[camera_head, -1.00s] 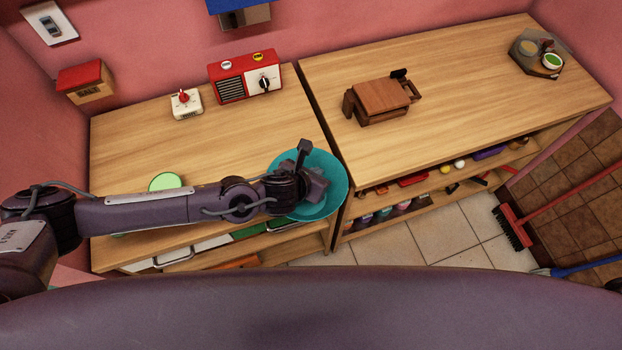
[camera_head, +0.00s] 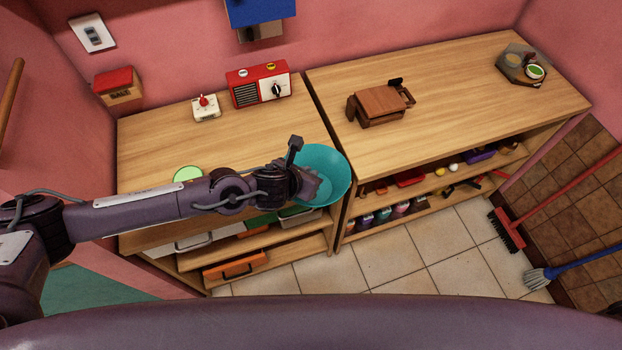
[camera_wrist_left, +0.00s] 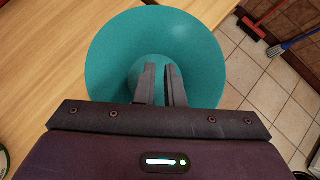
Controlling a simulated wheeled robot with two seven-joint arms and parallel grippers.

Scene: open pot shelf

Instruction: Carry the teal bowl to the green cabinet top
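The teal bowl (camera_head: 335,180) is at the front right corner of the left wooden counter, over its front edge. In the left wrist view the bowl (camera_wrist_left: 205,50) fills the space ahead of the fingers. My left gripper (camera_head: 308,185) is at the bowl's left side. Its fingers (camera_wrist_left: 161,70) are close together with teal between them, and look shut on the bowl's wall; the exact contact is hidden. A flat green surface (camera_head: 90,290) shows at the lower left; I cannot tell whether it is the green cabinet top. My right gripper is not in view.
The left counter (camera_head: 150,150) holds a red radio (camera_head: 259,87), a white timer (camera_head: 205,108) and a light green round item (camera_head: 187,174). The right counter (camera_head: 450,100) holds a brown wooden object (camera_head: 380,103) and a tray (camera_head: 523,67). A broom (camera_head: 508,230) and mop (camera_head: 540,277) stand at right.

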